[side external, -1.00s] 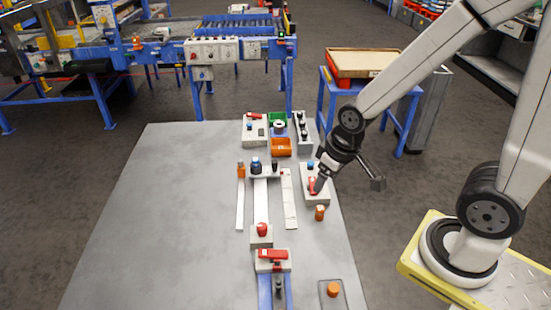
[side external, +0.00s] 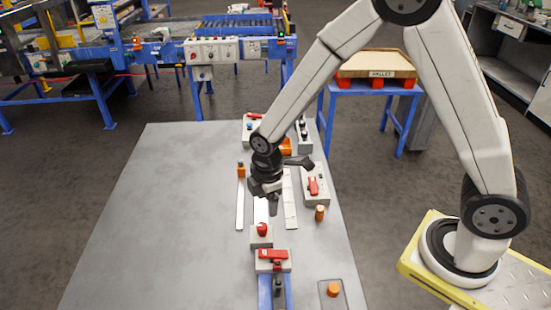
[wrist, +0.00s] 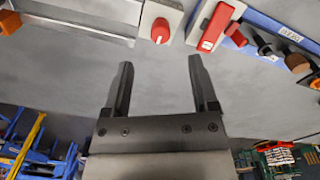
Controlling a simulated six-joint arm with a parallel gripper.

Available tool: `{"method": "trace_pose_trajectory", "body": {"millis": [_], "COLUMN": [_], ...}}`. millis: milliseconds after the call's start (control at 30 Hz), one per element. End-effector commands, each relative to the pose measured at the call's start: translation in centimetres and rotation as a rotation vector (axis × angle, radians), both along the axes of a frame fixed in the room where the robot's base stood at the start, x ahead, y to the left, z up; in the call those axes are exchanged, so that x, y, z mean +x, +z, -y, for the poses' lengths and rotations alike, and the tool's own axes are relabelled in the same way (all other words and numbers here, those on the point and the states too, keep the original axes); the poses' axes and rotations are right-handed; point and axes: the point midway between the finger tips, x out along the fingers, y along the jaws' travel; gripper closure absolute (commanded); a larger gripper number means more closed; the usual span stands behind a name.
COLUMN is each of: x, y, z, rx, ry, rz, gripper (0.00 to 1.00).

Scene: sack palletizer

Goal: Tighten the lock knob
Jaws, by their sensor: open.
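Several knobs are in view, and I cannot tell for sure which is the lock knob. A red knob (side external: 262,229) sits on a small grey block; it also shows at the top of the wrist view (wrist: 160,31). A blue rail (side external: 288,292) near the front carries a dark knob (side external: 278,284), seen in the wrist view as a black knob (wrist: 262,46). My gripper (side external: 274,208) hangs above the table, just behind the red knob and apart from it. In the wrist view my gripper (wrist: 160,75) has its two fingers spread with nothing between them.
A block with a red lever (side external: 272,254) stands at the rail's back end. An orange knob (side external: 333,288) sits on a plate at front right. A box with another red lever (side external: 313,185) and an orange-topped post (side external: 320,213) are to the right. The table's left side (side external: 160,220) is clear.

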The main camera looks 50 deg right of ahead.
Motion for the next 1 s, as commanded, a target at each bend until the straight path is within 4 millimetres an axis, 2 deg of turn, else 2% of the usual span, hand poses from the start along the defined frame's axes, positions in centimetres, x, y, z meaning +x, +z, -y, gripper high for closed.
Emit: {"method": "trace_pose_trajectory", "body": {"millis": [200, 667, 1000], "x": [0.8, 0.8, 0.8], "y": [-1.4, -2.4, -5.8], "z": [-1.2, -1.3, -1.2], "rx": [-0.007, -0.008, -0.008], "ry": [0.147, 0.158, 0.157], "rz": [-0.024, -0.026, -0.027], "gripper": [0.24, 0.24, 0.24]}}
